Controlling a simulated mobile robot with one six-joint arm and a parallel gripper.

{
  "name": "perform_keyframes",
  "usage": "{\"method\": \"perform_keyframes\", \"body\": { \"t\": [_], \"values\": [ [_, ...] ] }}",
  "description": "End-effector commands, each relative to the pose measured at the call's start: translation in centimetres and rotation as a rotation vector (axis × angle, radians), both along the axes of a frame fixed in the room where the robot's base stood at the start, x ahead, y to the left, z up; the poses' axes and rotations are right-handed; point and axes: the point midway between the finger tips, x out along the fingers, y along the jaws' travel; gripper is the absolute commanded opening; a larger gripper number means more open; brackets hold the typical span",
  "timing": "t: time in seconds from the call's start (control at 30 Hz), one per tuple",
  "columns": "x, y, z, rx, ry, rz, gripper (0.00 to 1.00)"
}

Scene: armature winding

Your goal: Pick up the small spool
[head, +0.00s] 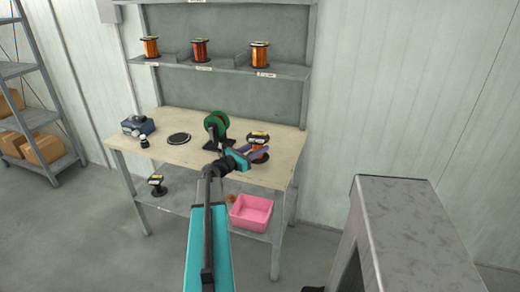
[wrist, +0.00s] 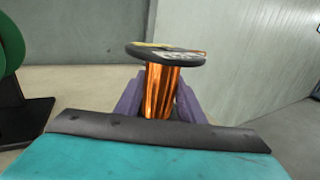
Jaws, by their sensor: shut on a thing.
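The small spool (head: 258,142) is at the right part of the workbench in the head view, with copper wire and a dark top flange. In the wrist view the spool (wrist: 163,88) stands upright between the purple fingers of my gripper (wrist: 160,108), which are shut on its copper-wound middle. My gripper (head: 250,154) also shows in the head view, reaching the spool from the left. The spool's lower flange is hidden in the wrist view, and I cannot tell whether it touches the bench.
A green reel on a black stand (head: 216,129) is close to the left of my gripper. A black round disc (head: 179,139) and a blue-grey device (head: 138,126) are on the workbench (head: 175,154). Three copper spools stand on the shelf (head: 225,68). A pink bin (head: 250,214) is below.

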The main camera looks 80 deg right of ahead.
Motion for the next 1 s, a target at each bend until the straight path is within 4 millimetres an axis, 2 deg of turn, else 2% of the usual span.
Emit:
{"method": "perform_keyframes", "body": {
  "t": [0.03,0.6,0.8,1.0],
  "values": [
    [0.1,1.1,0.1,-0.001,0.001,0.002,0.07],
    [1.5,9.2,0.9,-0.001,0.0,0.002,0.07],
    [2.0,11.4,1.1,-0.002,0.001,0.002,0.07],
    [2.2,12.6,1.3,-0.002,0.001,0.001,0.07]
  ]
}}
